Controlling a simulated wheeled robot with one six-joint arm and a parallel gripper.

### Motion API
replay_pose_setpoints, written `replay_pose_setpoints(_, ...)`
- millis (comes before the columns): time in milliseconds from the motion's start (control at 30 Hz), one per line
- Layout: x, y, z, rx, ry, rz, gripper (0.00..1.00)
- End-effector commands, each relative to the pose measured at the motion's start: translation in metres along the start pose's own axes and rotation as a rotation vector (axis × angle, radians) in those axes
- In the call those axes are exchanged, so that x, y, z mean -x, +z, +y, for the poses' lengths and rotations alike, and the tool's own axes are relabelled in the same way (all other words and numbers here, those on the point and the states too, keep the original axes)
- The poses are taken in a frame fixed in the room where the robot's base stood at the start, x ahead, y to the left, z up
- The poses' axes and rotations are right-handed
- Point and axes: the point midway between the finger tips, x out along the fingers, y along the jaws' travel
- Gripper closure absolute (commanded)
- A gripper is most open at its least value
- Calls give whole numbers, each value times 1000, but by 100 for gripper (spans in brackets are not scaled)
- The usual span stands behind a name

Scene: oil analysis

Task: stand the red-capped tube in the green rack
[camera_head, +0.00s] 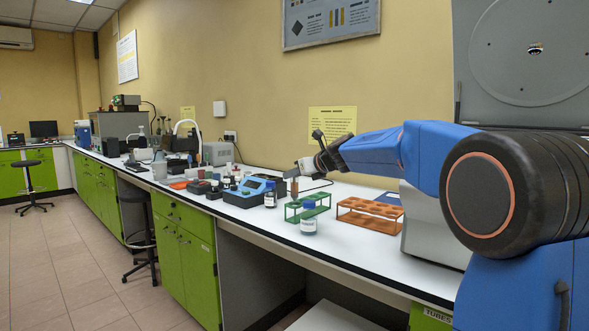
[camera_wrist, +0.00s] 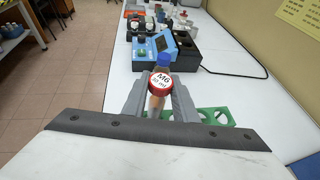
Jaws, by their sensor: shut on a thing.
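My gripper (camera_head: 292,173) is shut on the red-capped tube (camera_head: 295,188), which hangs upright below it with brownish contents. In the wrist view the red cap, with a white label reading M6 (camera_wrist: 161,80), sits between the grey jaws (camera_wrist: 158,96). The green rack (camera_head: 318,199) stands on the white bench, and the tube is at its left part. I cannot tell whether the tube's lower end is above a hole or inside one.
An orange rack (camera_head: 370,216) stands to the right of the green one. A blue instrument (camera_head: 243,191) is farther left. Bare bench lies toward the front right.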

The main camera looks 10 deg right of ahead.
Motion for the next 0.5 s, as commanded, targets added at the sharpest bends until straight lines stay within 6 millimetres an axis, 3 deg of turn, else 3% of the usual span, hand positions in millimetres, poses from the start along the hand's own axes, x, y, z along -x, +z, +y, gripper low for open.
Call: replay_pose_setpoints(500,-16,-39,0,-1,1,2,96)
